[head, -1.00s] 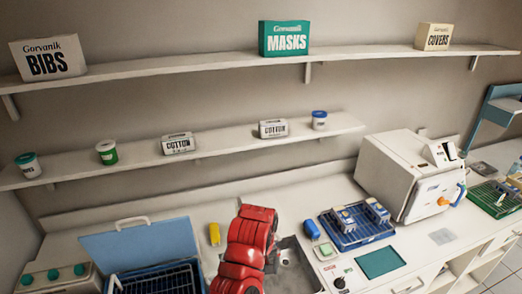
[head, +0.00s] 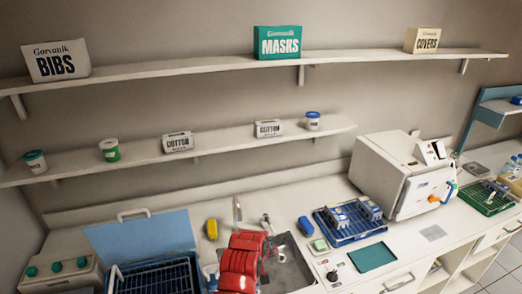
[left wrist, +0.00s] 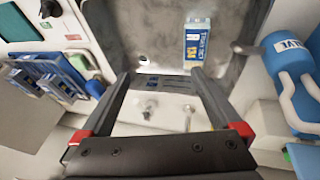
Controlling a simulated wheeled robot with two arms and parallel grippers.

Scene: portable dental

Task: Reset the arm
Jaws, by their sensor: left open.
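My red arm (head: 243,262) comes up at the bottom centre of the head view, in front of the sink (head: 288,262). Its gripper cannot be made out there. In the left wrist view my left gripper (left wrist: 162,76) is open, with its two dark fingers apart and nothing between them. Beyond the fingers is a grey basin-like surface with a blue-and-white labelled pack (left wrist: 198,45). My right gripper is not in view.
A blue rack (head: 155,277) with a raised lid (head: 140,240) stands left of the arm. Right are a blue tray (head: 350,232), a green mat (head: 373,257) and a white sterilizer (head: 395,180). Two shelves (head: 215,148) (head: 200,67) hold boxes and tubs.

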